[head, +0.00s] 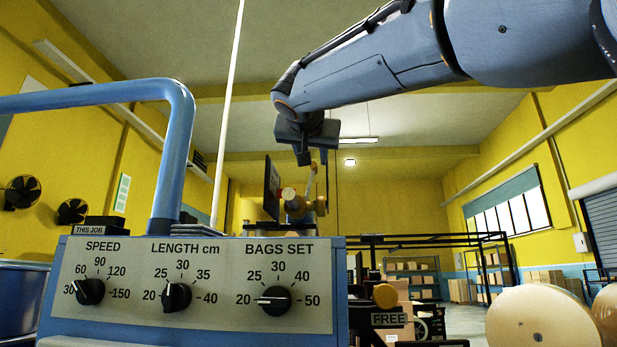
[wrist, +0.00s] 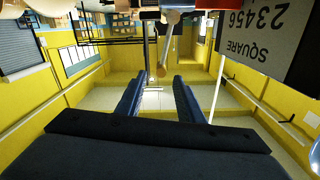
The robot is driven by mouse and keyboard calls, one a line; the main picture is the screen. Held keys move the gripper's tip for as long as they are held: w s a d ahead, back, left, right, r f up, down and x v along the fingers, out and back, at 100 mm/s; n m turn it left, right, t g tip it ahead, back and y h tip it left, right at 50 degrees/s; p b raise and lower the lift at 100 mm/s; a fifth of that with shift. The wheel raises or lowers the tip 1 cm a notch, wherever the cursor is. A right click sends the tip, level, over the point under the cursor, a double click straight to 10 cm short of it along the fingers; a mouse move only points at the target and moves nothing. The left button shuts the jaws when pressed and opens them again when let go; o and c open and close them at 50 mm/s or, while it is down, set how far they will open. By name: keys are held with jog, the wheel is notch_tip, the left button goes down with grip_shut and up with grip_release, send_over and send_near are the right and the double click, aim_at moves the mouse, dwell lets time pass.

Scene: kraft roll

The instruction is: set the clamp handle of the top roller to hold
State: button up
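My gripper (head: 313,157) hangs from my arm at the upper middle of the head view, fingers pointing down. The clamp handle (head: 310,182), a thin pale lever, stands up just below the fingers among tan round parts. The fingers are apart, with a gap on both sides of the handle. A "FREE" label (head: 389,320) shows lower right, below an orange knob; I cannot tell whether it belongs to this handle. No "HOLD" label is visible.
A control panel (head: 190,320) with three dials fills the lower left of the head view. A blue pipe (head: 175,150) rises behind it. Large paper rolls (head: 540,318) stand lower right. A "SQUARE" panel (wrist: 262,35) shows inverted at the wrist view's upper right.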

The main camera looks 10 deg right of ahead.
aim_at(314, 167)
jog(key=p+x, duration=0.3)
jog(key=x, duration=0.5)
jog(key=shift+w, duration=0.15)
jog(key=shift+c, duration=0.3)
grip_shut()
